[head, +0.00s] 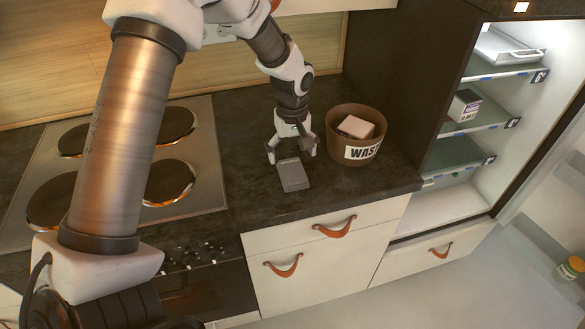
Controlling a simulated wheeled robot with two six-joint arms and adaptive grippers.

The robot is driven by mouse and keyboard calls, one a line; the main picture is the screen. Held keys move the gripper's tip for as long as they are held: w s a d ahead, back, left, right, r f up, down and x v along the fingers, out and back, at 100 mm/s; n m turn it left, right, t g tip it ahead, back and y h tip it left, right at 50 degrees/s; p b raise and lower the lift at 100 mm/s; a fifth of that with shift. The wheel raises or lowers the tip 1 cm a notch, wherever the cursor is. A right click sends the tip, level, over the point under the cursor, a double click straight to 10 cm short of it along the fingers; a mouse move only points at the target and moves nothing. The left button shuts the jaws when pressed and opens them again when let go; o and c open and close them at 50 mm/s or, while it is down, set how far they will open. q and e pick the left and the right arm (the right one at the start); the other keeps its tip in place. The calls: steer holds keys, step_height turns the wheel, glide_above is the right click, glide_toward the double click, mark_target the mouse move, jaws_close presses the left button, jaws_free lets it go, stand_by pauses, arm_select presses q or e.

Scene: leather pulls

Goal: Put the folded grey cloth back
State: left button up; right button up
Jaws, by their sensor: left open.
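The folded grey cloth (293,175) lies flat on the dark countertop, between the stove and a brown bin. My left gripper (292,153) points down at the cloth's far edge, with its two fingers spread apart and nothing seen between them. I cannot tell whether the fingertips touch the cloth. My right gripper is not in view.
The brown bin (345,172) with a white label holds a pale block (356,127). A stove (207,172) is on the left. White drawers (325,262) with leather pulls are below. An open lit cabinet (470,208) with several shelves stands right. A jar (570,268) is far right.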

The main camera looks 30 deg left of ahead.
mark_target(292, 168)
arm_select(q)
step_height(292, 168, up, 6)
steer(key=shift+r+b, duration=0.25)
steer(key=shift+b, duration=0.1)
